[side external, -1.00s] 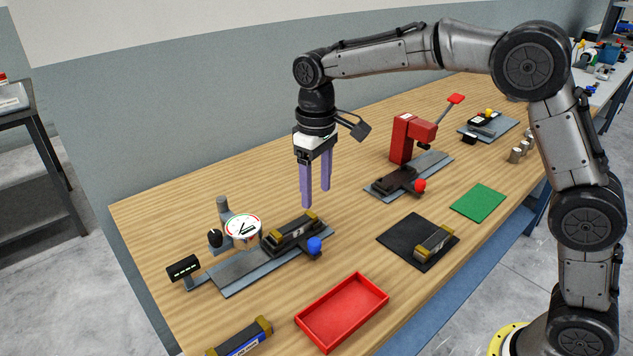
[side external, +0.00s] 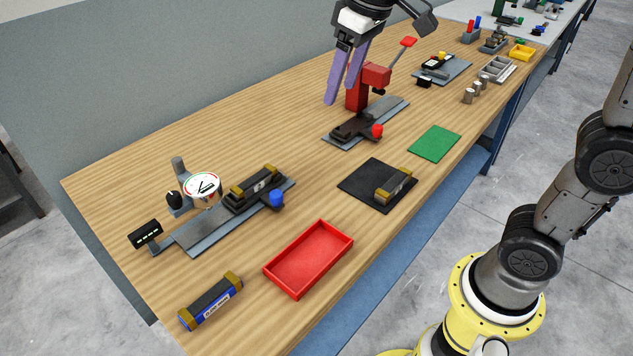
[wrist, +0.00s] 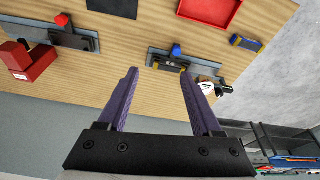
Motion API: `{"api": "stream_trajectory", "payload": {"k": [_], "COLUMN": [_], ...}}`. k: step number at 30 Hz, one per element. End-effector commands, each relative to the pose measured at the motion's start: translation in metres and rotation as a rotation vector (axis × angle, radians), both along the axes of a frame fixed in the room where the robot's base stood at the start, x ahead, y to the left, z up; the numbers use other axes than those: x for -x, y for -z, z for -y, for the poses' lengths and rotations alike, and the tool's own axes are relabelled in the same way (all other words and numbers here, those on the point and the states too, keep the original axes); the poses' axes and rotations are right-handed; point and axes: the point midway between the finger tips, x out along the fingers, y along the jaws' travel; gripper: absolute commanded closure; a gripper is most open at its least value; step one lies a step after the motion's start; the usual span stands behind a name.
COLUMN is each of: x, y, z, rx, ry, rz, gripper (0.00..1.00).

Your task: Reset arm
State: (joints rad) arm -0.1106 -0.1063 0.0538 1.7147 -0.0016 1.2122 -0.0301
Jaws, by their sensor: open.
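My gripper (side external: 346,77) is open and empty, with two purple fingers pointing down. In the side external view it hangs above the table (side external: 255,125), in front of or beside the red press (side external: 357,93) as pictured. The wrist view shows the two fingers (wrist: 158,95) spread apart with nothing between them. The upper part of my arm is out of the side external frame.
A gauge fixture (side external: 203,190) holds a black block with brass-coloured ends. A red tray (side external: 310,258), a black mat (side external: 360,182) with another block, a green mat (side external: 434,143) and a blue-labelled block (side external: 211,302) lie along the front. The table's back left is clear.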

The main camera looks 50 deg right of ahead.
Motion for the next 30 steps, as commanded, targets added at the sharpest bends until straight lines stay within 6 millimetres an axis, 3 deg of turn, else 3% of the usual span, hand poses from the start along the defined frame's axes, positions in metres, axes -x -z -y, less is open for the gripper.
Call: {"api": "stream_trajectory", "payload": {"k": [1, 7, 12, 15, 21, 30], "x": [0.022, 0.093, 0.149, 0.172, 0.187, 0.183], "y": [-0.005, 0.0, 0.03, 0.053, 0.088, 0.087], "z": [0.007, 0.026, 0.036, 0.038, 0.038, 0.038], "rx": [-0.004, -0.013, -0.019, -0.021, -0.022, -0.025], "ry": [0.016, 0.071, 0.112, 0.127, 0.137, 0.138], "rz": [0.031, 0.132, 0.201, 0.224, 0.207, 0.224], "gripper": [0.34, 0.34, 0.34, 0.34, 0.34, 0.34]}}
